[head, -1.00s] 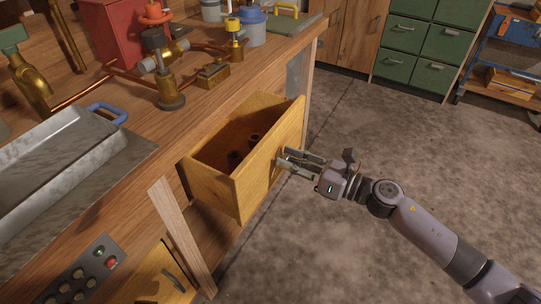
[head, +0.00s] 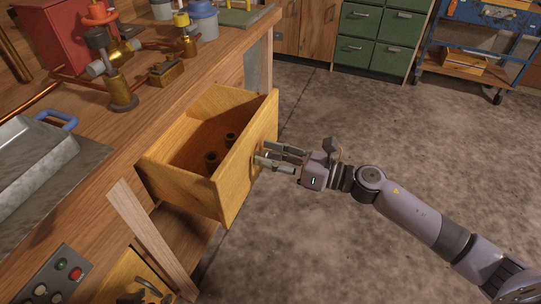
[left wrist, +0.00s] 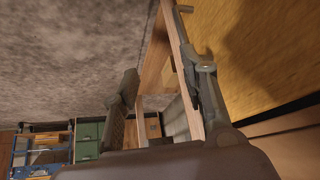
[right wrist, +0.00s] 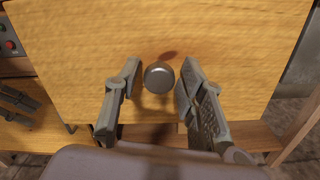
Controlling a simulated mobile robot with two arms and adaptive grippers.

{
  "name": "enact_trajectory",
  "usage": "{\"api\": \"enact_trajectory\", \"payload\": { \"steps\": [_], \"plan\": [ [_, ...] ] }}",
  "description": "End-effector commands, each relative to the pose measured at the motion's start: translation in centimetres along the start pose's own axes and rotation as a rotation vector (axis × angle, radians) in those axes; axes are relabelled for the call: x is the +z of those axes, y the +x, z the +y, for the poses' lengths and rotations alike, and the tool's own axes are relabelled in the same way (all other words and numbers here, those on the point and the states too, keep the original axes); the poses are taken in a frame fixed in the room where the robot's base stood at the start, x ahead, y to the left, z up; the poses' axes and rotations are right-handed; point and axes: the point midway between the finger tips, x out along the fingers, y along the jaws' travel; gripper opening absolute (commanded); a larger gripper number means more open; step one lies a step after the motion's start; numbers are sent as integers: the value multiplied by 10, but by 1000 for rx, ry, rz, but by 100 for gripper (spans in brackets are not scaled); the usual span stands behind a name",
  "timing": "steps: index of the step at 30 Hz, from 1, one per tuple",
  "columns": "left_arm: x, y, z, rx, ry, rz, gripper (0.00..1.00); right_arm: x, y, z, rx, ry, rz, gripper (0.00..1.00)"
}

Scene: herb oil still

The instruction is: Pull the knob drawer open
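The knob drawer (head: 247,165) is a yellow wooden box standing well out from under the workbench, its inside showing from above. Its round grey metal knob (right wrist: 158,77) is on the front panel in the right wrist view. My right gripper (head: 265,163) is at the drawer front. In its wrist view the two fingers (right wrist: 160,88) are spread on either side of the knob, with gaps on both sides.
Small dark round pieces (head: 211,158) lie in the drawer. The workbench (head: 95,155) carries a metal tray (head: 30,160) and brass and copper still parts (head: 122,85). Green cabinets (head: 357,50) and a blue cart (head: 490,45) stand behind. The floor (head: 350,120) on the right is clear.

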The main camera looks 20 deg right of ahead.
Motion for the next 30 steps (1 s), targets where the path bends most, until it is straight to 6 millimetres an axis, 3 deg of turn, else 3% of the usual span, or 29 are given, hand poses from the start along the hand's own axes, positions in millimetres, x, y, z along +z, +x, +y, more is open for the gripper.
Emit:
{"api": "enact_trajectory", "payload": {
  "steps": [14, 17, 30],
  "plan": [
    [2, 0, 0, 0, 0, -5, 40, -1, -4, 0, 0, 0, 1, 46],
    [1, 0, 0, 0, 0, -5, 40, -2, -15, 0, -1, 2, 3, 46],
    [1, 0, 0, 0, 0, -3, 40, -2, -97, 0, -2, 1, 3, 46]
  ]
}}
